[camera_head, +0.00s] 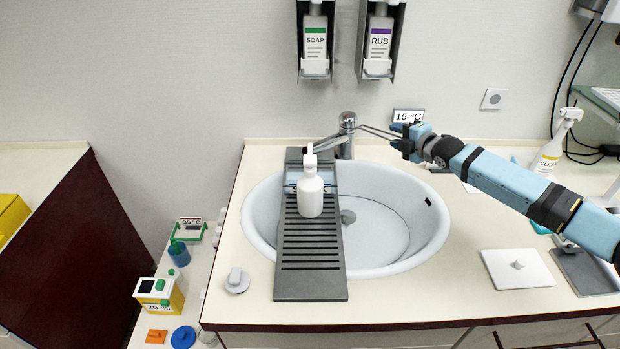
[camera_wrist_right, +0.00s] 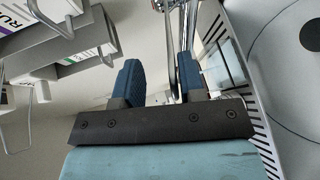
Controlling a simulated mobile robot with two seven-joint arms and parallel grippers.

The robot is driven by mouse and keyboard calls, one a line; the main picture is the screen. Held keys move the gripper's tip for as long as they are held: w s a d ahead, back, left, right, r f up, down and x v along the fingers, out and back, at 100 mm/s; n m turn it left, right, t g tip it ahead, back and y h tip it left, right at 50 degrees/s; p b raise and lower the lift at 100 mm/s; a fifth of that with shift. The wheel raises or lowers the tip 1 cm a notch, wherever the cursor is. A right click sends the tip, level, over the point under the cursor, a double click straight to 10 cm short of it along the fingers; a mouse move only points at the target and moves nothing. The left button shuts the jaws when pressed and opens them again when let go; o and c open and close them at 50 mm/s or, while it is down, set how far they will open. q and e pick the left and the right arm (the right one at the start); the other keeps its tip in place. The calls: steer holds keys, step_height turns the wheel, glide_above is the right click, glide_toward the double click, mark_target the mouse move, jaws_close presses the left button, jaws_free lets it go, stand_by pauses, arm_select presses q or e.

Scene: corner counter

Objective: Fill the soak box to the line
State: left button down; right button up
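The soak box (camera_head: 291,178) looks like a clear, pale-blue-marked box on the slatted rack (camera_head: 310,262) across the sink. A white pump bottle (camera_head: 310,197) stands in front and hides much of it; its water level and line cannot be made out. The chrome tap (camera_head: 347,124) stands behind the sink, and I see no clear stream. My right gripper (camera_head: 401,142) is at the right end of the tap's long lever (camera_head: 374,131). In the right wrist view its two blue fingers (camera_wrist_right: 160,84) are apart, with metal tap parts showing between and beyond them. My left gripper is out of view.
The white sink basin (camera_head: 437,228) has a drain. Soap (camera_head: 315,42) and rub (camera_head: 379,42) dispensers hang above. A "15 °C" sign (camera_head: 408,116) stands behind my gripper. A spray bottle (camera_head: 551,148) and a lidded white plate (camera_head: 518,278) are at right.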

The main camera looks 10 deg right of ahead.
steer(key=shift+w+r+p, duration=0.15)
steer(key=shift+r+p, duration=0.2)
steer(key=shift+r, duration=0.3)
steer(key=shift+f, duration=0.1)
stand_by(6.7)
